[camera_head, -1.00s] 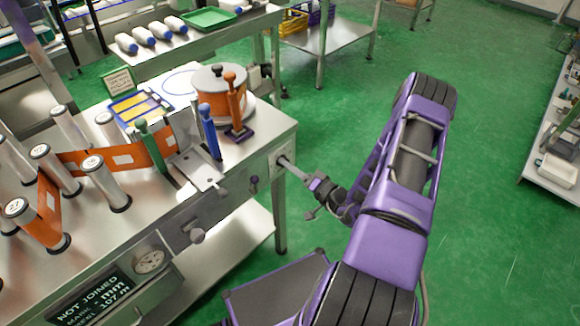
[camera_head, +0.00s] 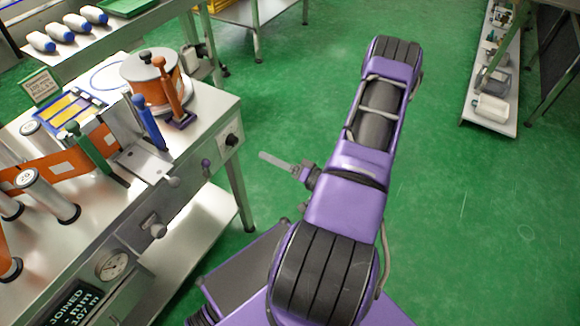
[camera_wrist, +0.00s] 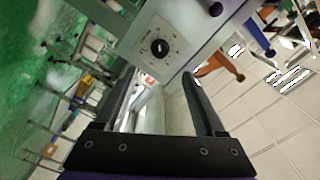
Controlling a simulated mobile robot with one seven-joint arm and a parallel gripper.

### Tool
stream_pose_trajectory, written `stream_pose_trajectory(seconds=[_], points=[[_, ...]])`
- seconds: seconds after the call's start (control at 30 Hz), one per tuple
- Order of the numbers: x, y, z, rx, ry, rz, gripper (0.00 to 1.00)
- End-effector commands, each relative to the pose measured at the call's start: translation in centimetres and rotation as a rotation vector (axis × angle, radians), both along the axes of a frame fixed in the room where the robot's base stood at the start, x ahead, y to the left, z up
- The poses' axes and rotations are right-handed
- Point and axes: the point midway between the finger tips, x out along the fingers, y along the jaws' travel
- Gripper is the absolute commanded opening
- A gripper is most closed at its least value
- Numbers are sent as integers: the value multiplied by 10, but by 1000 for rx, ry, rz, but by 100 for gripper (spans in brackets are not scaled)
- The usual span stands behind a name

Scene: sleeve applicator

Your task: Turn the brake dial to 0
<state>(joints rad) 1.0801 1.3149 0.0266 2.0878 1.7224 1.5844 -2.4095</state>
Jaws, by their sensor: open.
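The brake dial (camera_head: 231,139) is a small black knob on a pale plate on the right end face of the steel bench (camera_head: 205,110). In the wrist view the dial (camera_wrist: 158,47) has a round scale around it. Its marks are too small to read, so its setting is unclear. My gripper (camera_head: 265,157) is to the right of the dial in the head view, apart from it. In the wrist view my gripper (camera_wrist: 157,78) is open and empty, with the dial ahead, just beyond and between the fingertips.
On the bench stand an orange reel (camera_head: 155,80), an orange lever (camera_head: 168,88), a blue lever (camera_head: 148,122) and a green lever (camera_head: 88,148). A small dark knob (camera_head: 206,164) projects from the bench front near the corner. Green floor (camera_head: 300,90) right of the bench is clear.

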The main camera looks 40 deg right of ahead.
Motion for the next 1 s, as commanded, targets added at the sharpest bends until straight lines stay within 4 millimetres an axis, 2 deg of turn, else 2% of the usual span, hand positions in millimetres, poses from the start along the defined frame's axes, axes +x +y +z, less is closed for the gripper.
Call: stream_pose_trajectory(seconds=[0.1,0.33,1.0], points=[[-24,-9,0,0,2,-3,72],[-51,-19,0,0,1,-1,72],[-55,-20,0,-3,1,3,72]])
